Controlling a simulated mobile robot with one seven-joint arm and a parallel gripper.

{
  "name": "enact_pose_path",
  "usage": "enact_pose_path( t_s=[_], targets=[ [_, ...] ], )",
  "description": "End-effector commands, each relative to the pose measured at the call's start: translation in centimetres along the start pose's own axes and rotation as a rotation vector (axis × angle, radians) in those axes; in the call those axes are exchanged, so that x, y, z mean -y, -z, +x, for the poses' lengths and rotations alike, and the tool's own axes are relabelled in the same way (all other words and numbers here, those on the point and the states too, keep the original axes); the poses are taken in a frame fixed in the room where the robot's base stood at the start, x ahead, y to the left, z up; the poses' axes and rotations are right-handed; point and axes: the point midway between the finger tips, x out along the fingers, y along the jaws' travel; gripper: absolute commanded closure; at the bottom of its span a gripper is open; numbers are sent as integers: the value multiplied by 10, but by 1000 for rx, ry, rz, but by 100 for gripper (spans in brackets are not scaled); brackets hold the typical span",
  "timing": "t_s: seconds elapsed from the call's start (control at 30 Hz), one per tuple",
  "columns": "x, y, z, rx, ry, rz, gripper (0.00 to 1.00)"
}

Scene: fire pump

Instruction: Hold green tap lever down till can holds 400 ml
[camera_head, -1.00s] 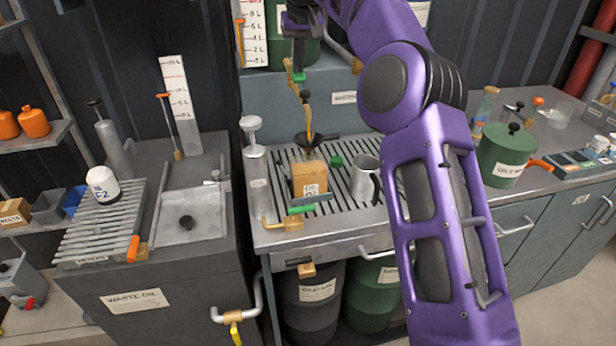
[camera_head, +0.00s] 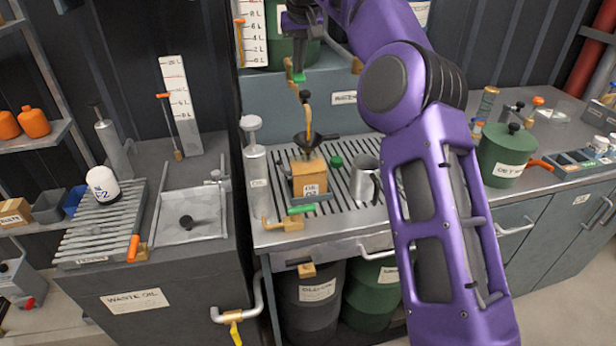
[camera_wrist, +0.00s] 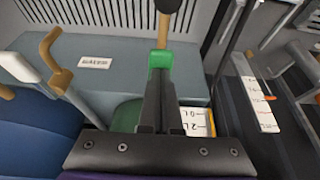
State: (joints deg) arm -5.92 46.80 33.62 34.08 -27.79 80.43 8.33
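My gripper (camera_head: 298,62) points down at the top middle of the head view, at the green tap lever (camera_head: 299,77). In the wrist view my gripper (camera_wrist: 160,82) has its two dark fingers close together, with the green lever (camera_wrist: 160,58) right at their tips; it looks pressed rather than clasped. The funnel sits in the top of the tan can (camera_head: 310,180), which stands upright on the slatted drip tray (camera_head: 345,203). The oil level inside the can is hidden.
A metal jug (camera_head: 364,180) and a green cap (camera_head: 337,160) are right of the can. A second green lever (camera_head: 302,209) is at the tray's front. A grey pump (camera_head: 256,170) stands left. My arm hides the tray's right side.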

Motion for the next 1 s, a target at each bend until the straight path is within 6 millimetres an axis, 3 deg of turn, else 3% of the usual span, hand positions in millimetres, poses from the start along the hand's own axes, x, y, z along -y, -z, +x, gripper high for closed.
enact_pose_path(
  t_s=[0.17,0.5,0.83,1.0],
  targets=[
    [0,2,-4,2,-1,0,100],
    [0,20,-47,1,-1,1,100],
    [0,19,-47,0,0,0,100],
    [0,16,-60,-1,0,0,100]
  ],
)
